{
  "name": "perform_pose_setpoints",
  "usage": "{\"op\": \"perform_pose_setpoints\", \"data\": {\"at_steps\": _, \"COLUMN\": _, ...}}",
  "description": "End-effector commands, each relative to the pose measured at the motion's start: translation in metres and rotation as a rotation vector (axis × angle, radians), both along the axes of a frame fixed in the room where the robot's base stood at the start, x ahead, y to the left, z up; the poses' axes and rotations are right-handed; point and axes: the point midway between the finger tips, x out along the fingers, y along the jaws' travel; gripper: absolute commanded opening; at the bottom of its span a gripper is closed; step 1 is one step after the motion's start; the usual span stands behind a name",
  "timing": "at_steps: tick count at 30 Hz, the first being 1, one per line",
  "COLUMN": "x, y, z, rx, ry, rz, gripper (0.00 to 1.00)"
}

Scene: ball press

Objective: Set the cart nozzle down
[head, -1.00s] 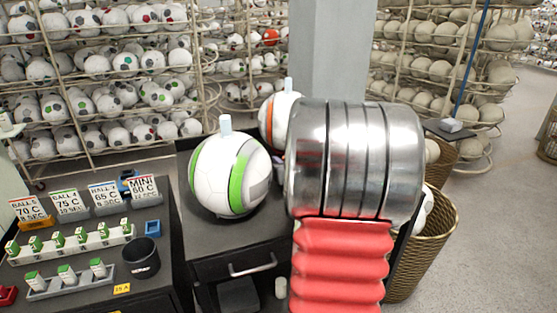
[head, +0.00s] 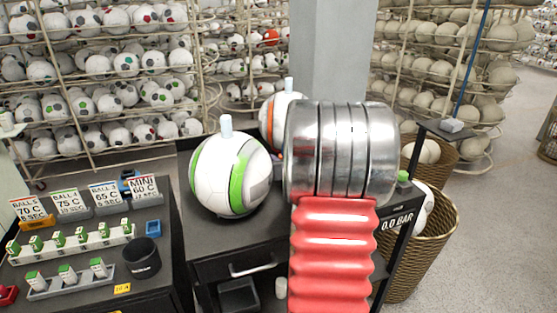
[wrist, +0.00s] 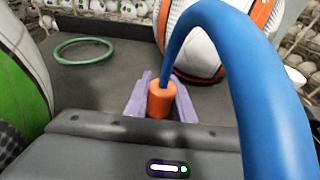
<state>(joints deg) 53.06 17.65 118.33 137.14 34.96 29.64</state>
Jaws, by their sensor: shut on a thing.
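In the wrist view my gripper (wrist: 160,103) has its pale purple fingers shut on the orange nozzle (wrist: 162,100). A thick blue hose (wrist: 235,45) rises from the nozzle and arches to the right. The nozzle is over the dark cart top (wrist: 95,80); I cannot tell whether it touches it. In the head view my arm hides the gripper and nozzle. The cart's "0.0 BAR" display (head: 397,222) shows to the right of my arm.
A white and green ball (head: 230,178) stands left of my arm, and a white and orange ball (head: 276,112) behind it. A green ring (wrist: 83,50) lies on the dark top. Wicker baskets (head: 430,250) stand at the right. A bench with labelled cards (head: 68,203) is at the left.

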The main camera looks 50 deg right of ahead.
Motion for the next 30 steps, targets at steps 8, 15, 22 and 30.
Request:
{"op": "perform_pose_setpoints", "data": {"at_steps": 8, "x": -0.0005, "y": -0.0003, "z": -0.0015, "rx": 0.001, "ry": 0.000, "rz": -0.001, "gripper": 0.00}}
{"op": "perform_pose_setpoints", "data": {"at_steps": 15, "x": -0.0007, "y": -0.0004, "z": -0.0017, "rx": 0.001, "ry": 0.000, "rz": -0.001, "gripper": 0.38}}
{"op": "perform_pose_setpoints", "data": {"at_steps": 22, "x": -0.0008, "y": -0.0005, "z": -0.0014, "rx": 0.000, "ry": 0.000, "rz": -0.001, "gripper": 0.41}}
{"op": "perform_pose_setpoints", "data": {"at_steps": 30, "x": -0.0070, "y": 0.0025, "z": 0.0037, "rx": -0.002, "ry": 0.000, "rz": -0.002, "gripper": 0.41}}
